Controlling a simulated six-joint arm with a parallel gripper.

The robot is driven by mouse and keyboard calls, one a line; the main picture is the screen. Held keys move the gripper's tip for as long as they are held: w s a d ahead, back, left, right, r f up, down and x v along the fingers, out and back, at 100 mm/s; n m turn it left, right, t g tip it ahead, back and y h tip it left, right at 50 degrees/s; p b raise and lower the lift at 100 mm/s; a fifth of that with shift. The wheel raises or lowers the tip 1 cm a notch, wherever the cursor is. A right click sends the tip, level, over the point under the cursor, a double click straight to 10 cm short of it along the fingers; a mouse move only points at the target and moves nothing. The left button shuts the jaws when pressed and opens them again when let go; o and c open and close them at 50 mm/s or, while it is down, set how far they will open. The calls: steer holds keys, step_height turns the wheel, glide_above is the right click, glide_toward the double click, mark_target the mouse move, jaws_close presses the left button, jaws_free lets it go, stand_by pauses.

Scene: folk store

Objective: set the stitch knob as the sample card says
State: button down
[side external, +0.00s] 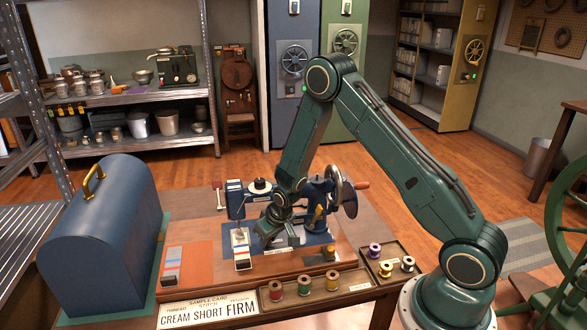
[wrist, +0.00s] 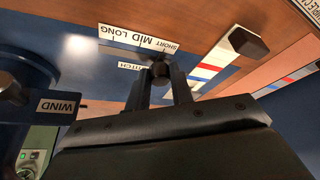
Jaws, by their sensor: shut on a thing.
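The sample card (side external: 207,311) lies at the front of the table and reads CREAM SHORT FIRM, under small headings for thread, stitch and tension. The blue sewing machine (side external: 244,196) stands behind my gripper (side external: 277,236). In the wrist view, my gripper (wrist: 161,84) is shut on the dark stitch knob (wrist: 160,70), with one finger on each side. The white stitch scale (wrist: 139,39) beside it reads LONG, MID, SHORT. The knob sits by the SHORT end. Its label is partly covered by the knob and fingers.
Another dark knob (wrist: 248,42) stands by a red and blue striped strip. A WIND label (wrist: 58,106) is at left. A tray of thread spools (side external: 304,289) lies at the front. A domed blue case (side external: 105,230) stands at left, and a handwheel (side external: 345,192) at the machine's right.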

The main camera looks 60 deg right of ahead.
steer(key=shift+w+a, duration=0.25)
steer(key=c, duration=1.2)
jaws_free()
steer(key=shift+c, duration=0.2)
steer(key=shift+s+r, duration=0.15)
steer(key=shift+r, duration=0.05)
steer(key=d+v, duration=0.1)
steer(key=v, duration=1.2)
steer(key=shift+a+r, duration=0.2)
steer(key=shift+a, duration=0.2)
